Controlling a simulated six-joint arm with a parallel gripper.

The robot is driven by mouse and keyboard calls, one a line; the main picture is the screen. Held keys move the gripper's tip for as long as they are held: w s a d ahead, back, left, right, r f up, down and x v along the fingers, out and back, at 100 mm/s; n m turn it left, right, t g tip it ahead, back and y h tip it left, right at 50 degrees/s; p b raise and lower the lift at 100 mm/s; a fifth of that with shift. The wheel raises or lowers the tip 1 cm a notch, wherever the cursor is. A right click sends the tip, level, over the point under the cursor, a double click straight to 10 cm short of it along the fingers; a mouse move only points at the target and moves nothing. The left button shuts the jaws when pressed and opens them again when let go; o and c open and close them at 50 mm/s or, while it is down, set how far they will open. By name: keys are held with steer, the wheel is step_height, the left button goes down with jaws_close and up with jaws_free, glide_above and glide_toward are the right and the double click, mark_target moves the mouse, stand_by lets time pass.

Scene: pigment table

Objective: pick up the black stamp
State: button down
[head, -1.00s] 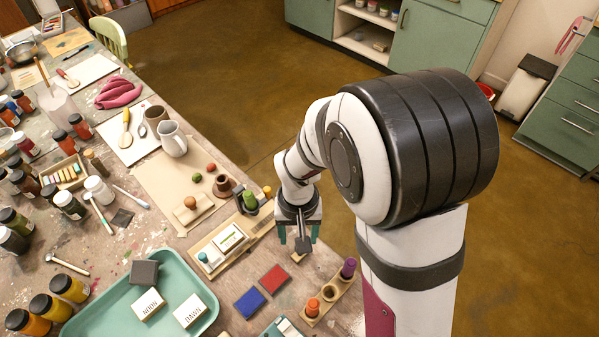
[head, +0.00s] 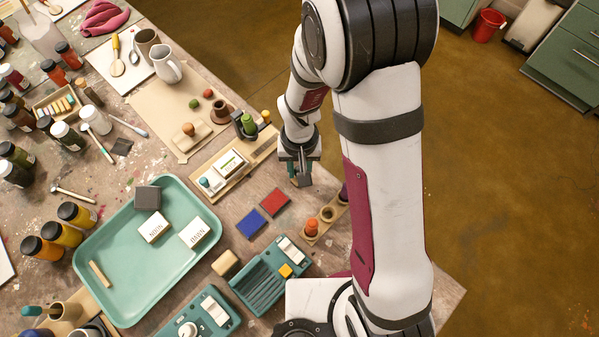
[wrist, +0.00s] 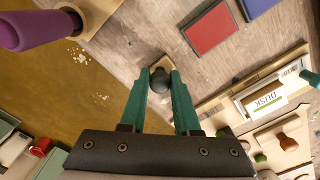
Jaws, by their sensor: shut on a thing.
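The black stamp shows in the wrist view as a dark round knob (wrist: 159,82) with a small tan base edge (wrist: 160,62) behind it. My gripper (wrist: 159,80) has its two green fingers closed on the knob from both sides. In the head view my gripper (head: 300,172) points down near the table's right edge, right of the wooden stamp rack. The stamp's lower part is mostly hidden there by the fingers. I cannot tell whether its base touches the table.
A red pad (head: 275,202) and a blue pad (head: 250,223) lie left of and nearer than my gripper. A wooden holder (head: 325,222) has an orange and a purple-handled stamp. A teal tray (head: 120,275) holds blocks. Open floor lies beyond the table edge.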

step_height(320, 180, up, 10)
steer(key=c, duration=1.2)
jaws_free()
steer(key=shift+c, duration=0.2)
jaws_close()
jaws_free()
jaws_close()
steer(key=s+a+f, duration=0.2)
steer(key=s+a, duration=0.4)
steer(key=shift+w+d+f, duration=0.1)
steer(key=shift+f, duration=2.9)
